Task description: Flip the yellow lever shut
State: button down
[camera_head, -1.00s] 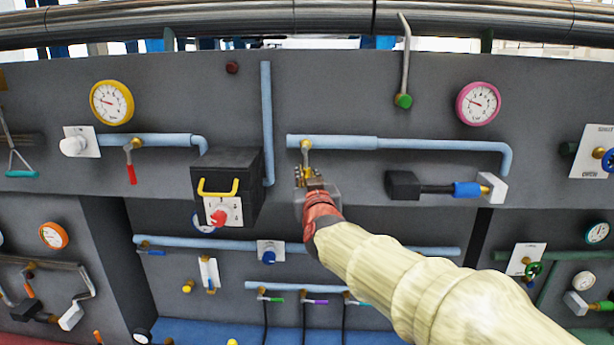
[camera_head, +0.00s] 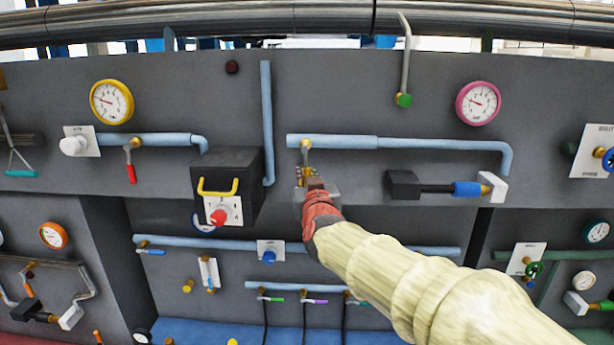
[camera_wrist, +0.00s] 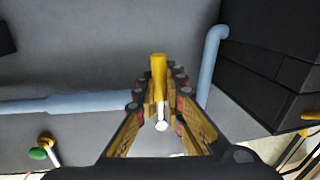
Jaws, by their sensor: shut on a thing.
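The yellow lever (camera_wrist: 158,75) shows in the wrist view with its yellow handle and a short silver stem ending in a pale tip. It sits between the two fingers of my gripper (camera_wrist: 160,90), which are shut on it. In the head view my gripper (camera_head: 308,177) is at the left end of a light blue pipe, just below a brass fitting (camera_head: 306,144). The lever hangs down from that fitting, and my gripper hides most of its handle.
A black box (camera_head: 240,170) with a yellow handle and red knob stands out just left of my gripper. The light blue pipe (camera_head: 420,143) runs right above my arm. A black and blue fitting (camera_head: 466,190) is to the right. A green knob (camera_head: 403,100) hangs at upper right.

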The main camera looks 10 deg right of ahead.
jog(key=shift+w+a+m+b, duration=0.1)
jog(key=shift+a+m+b, duration=0.2)
jog(key=shift+m+b, duration=0.4)
jog(key=c, duration=1.9)
grip_release()
jog(key=s, duration=0.4)
jog(key=s+a, duration=0.1)
jog(key=s, duration=0.7)
jog(key=shift+a+f, duration=0.15)
jog(key=shift+a, duration=0.1)
